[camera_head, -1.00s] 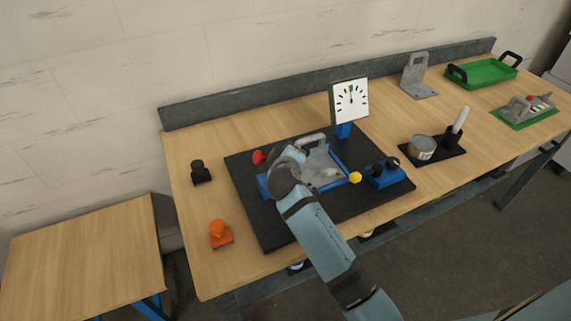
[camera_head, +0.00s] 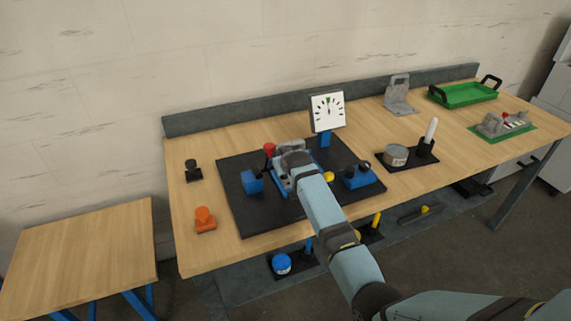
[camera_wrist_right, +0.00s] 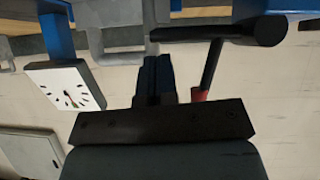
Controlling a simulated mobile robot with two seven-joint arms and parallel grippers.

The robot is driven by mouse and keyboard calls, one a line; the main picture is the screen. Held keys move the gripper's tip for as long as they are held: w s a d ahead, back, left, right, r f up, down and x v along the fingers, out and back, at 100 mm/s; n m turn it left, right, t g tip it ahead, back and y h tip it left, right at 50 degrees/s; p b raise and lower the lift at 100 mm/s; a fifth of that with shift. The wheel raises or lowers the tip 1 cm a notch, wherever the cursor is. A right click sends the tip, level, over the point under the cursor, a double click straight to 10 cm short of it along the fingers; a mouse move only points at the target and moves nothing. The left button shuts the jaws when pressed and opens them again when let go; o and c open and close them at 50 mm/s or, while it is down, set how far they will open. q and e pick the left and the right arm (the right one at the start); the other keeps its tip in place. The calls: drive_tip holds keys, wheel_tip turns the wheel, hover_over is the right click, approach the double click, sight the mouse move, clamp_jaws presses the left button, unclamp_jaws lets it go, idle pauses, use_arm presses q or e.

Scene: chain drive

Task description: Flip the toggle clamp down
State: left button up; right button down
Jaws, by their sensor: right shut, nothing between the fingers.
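The toggle clamp's red-tipped handle (camera_head: 270,149) stands up on its dark stem beside a blue block, left of my right wrist in the head view. In the right wrist view, which is turned over, the red tip (camera_wrist_right: 200,95) and a thick black bar (camera_wrist_right: 230,32) show just right of my fingers. My right gripper (camera_wrist_right: 156,72) is shut and empty, close to the handle; I cannot tell if it touches. Its fingertips are hidden in the head view. A grey handled part (camera_head: 290,148) sits in the blue fixture, mostly covered by my wrist. My left gripper is not in view.
The black base board (camera_head: 237,208) carries a blue block (camera_head: 252,181) and another blue unit (camera_head: 358,177). A dial gauge (camera_head: 327,112) stands behind. An orange knob piece (camera_head: 204,219) lies left. A grey can (camera_head: 396,155) stands right. The table's left end is mostly clear.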

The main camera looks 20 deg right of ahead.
drive_tip(key=shift+w+d+f, duration=0.1)
drive_tip(key=shift+d+f, duration=0.05)
drive_tip(key=shift+f, duration=0.4)
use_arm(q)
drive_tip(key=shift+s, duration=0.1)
use_arm(e)
drive_tip(key=shift+f, duration=0.1)
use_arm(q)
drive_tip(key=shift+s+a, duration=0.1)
use_arm(e)
drive_tip(key=shift+f, duration=0.1)
